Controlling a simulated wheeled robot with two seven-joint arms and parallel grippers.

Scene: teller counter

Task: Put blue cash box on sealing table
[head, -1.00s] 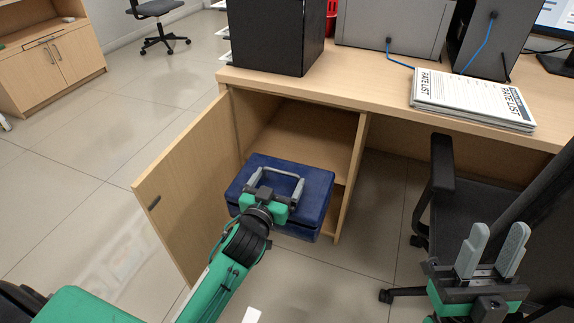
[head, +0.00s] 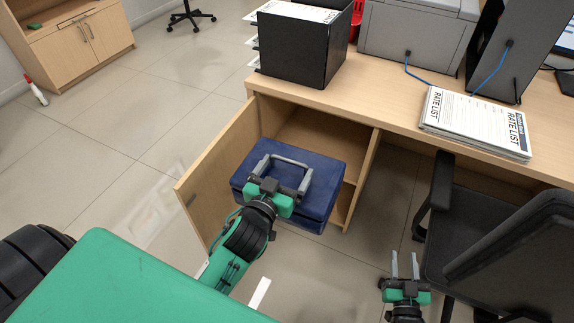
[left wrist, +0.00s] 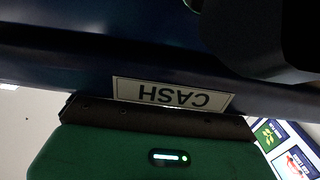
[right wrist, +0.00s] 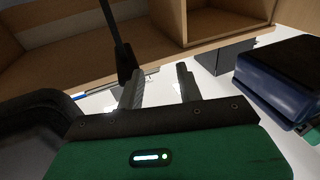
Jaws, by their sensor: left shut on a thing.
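The blue cash box (head: 322,170) is in the head view, in front of the open cabinet under the counter. It has a grey handle on top. My left gripper (head: 279,182) is shut on the handle. In the left wrist view, the dark blue box side with a CASH label (left wrist: 172,94) is close to the gripper. My right gripper (head: 404,268) is open and empty, low near the chair. In the right wrist view, the box (right wrist: 285,75) shows at the right, apart from the right gripper (right wrist: 158,88). I cannot make out a sealing table.
The open cabinet door (head: 222,168) stands left of the box. A black office chair (head: 500,240) is at the right, near my right gripper. The counter (head: 385,110) holds a rate list stack (head: 475,122) and a black file holder (head: 305,45).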

